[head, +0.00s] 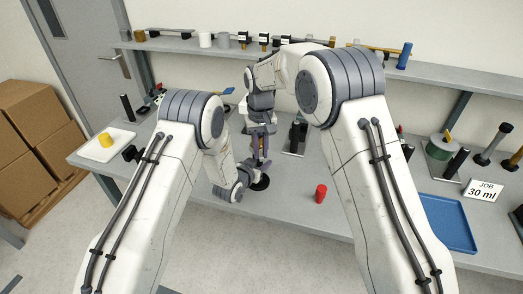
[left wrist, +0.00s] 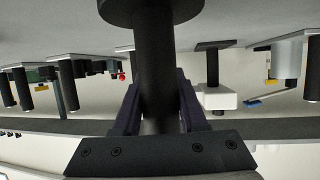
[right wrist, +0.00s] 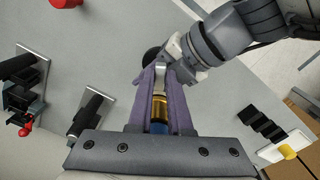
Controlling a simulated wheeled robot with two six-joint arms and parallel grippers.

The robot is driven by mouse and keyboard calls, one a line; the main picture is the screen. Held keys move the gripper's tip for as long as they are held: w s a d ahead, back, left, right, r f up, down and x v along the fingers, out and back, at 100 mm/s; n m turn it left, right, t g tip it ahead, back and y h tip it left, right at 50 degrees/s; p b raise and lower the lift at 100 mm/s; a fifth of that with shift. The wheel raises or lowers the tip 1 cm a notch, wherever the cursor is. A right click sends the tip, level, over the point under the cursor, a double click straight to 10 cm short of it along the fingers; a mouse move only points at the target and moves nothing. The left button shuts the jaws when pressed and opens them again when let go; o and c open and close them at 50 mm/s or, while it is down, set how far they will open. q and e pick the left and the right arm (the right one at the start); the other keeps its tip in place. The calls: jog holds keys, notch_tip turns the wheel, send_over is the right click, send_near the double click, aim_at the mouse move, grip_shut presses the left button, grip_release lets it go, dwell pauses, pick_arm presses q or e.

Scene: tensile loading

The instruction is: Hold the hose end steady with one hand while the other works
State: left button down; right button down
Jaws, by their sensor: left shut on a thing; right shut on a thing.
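My left gripper (left wrist: 158,110) is shut on a black upright post (left wrist: 155,60) with a round black base (left wrist: 150,8). In the head view this base (head: 260,183) stands on the bench between my arms. My right gripper (head: 263,140) is above the left one, pointing down. In the right wrist view its purple fingers (right wrist: 155,100) are shut on a slim fitting (right wrist: 159,108) with silver, brass and blue parts. My left arm's wrist shows just beyond those fingers. I cannot tell whether the fitting touches the post, and no hose is clearly visible.
A red cylinder (head: 321,193) stands on the bench right of the grippers. A white tray (head: 103,147) with a yellow piece is at left. A blue tray (head: 447,222) and a "30 ml" job card (head: 483,191) are at right. A shelf of parts (head: 205,50) runs behind.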

jog(key=c, duration=0.8)
grip_release()
jog(key=shift+c, duration=0.2)
jog(key=shift+r, duration=0.1)
notch_tip(320, 180, up, 12)
pick_arm(q)
jog(key=shift+c, duration=1.8)
grip_release()
